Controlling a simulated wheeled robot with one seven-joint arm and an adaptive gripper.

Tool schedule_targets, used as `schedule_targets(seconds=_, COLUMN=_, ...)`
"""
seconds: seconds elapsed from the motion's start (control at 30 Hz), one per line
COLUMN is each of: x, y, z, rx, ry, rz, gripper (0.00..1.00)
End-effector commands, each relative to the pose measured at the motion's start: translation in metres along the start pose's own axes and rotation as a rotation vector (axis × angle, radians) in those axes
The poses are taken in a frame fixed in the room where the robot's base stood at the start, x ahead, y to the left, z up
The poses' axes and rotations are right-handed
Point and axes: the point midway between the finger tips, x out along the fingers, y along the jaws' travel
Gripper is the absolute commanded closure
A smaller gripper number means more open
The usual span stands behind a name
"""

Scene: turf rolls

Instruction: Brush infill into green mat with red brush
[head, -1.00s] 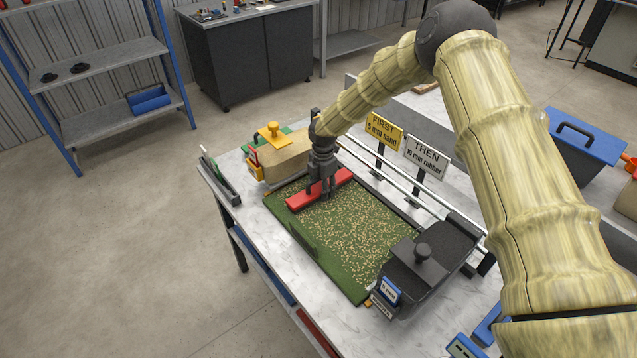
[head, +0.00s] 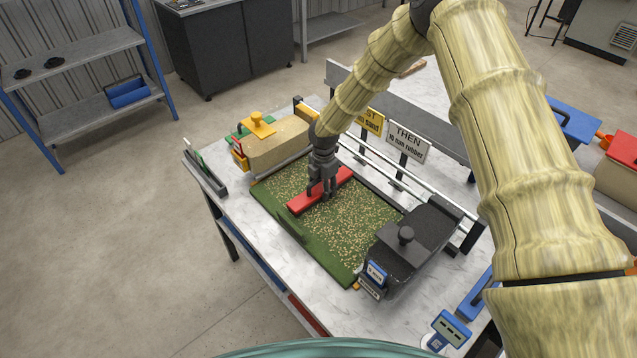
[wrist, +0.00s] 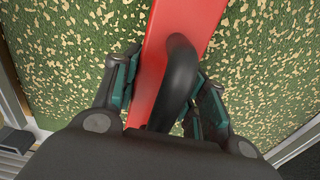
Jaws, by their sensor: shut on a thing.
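The green mat (head: 337,262) lies on the marble-topped table, with tan infill specks scattered over much of it. The red brush (head: 305,201) lies across the mat, towards its far part. My gripper (head: 323,193) is above the brush, shut on its dark handle. In the wrist view, the red brush (wrist: 183,22) runs under the fingers, and the curved black handle (wrist: 180,75) is between the finger pads of my gripper (wrist: 160,88). Specks on the green mat (wrist: 75,60) show on both sides of the brush. The brush's underside is hidden.
Rails and two signs, yellow (head: 371,121) and white (head: 407,143), line the right side. A small upright green plate (head: 290,225) stands at the mat's left edge.

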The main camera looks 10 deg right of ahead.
Motion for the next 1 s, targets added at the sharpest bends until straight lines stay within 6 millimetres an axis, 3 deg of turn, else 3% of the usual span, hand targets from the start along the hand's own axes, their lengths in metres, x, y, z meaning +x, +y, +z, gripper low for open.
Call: schedule_targets(seconds=1.0, x=0.0, y=-0.078, z=0.0, rx=0.0, ry=0.0, rz=-0.002, gripper=1.0)
